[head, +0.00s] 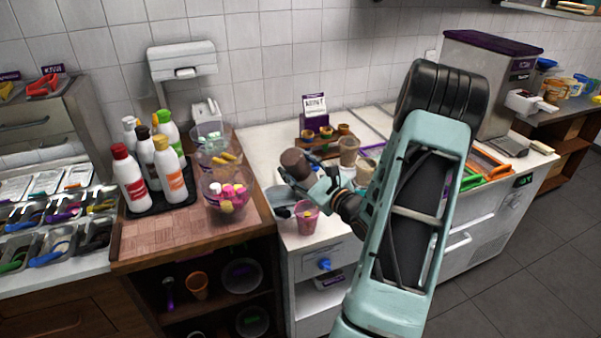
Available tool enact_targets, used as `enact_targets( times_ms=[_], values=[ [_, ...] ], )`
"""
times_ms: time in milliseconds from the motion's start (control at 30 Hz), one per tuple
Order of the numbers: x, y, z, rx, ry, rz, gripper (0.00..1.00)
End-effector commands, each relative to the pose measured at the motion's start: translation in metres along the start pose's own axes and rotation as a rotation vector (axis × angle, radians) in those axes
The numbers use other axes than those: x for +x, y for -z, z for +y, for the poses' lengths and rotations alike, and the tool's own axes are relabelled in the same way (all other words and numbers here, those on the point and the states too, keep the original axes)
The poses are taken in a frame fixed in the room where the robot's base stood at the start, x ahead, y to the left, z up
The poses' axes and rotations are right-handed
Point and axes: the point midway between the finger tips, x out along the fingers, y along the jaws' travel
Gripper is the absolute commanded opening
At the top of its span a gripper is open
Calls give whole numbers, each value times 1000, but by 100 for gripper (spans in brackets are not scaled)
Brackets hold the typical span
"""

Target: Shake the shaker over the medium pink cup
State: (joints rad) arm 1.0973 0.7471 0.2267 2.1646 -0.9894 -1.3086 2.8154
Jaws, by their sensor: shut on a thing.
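The medium pink cup (306,219) stands upright on the white counter near its front edge, with something darker pink at its top. My gripper (312,181) is at the end of my arm, above and slightly behind the cup in the picture. It is shut on the shaker (295,163), whose dark brown end points up and to the left. The fingers and wrist hide part of the shaker's body. Its tilt is hard to judge at this size. The shaker and the cup look apart.
To the left, sauce bottles (168,168) stand on a black tray, beside clear bowls of colourful sweets (230,194). Behind the gripper are a wooden stand (306,138) with small cones and a beige cup (349,150). My forearm hides part of the right counter.

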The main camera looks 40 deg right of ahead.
Motion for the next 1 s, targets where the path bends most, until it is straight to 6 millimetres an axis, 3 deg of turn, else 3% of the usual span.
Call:
enact_targets(
  times_ms=[100, 1000],
  values=[
    [0, -13, -6, -1, 1, -2, 13],
    [0, -65, -31, -3, 1, -3, 13]
  ],
)
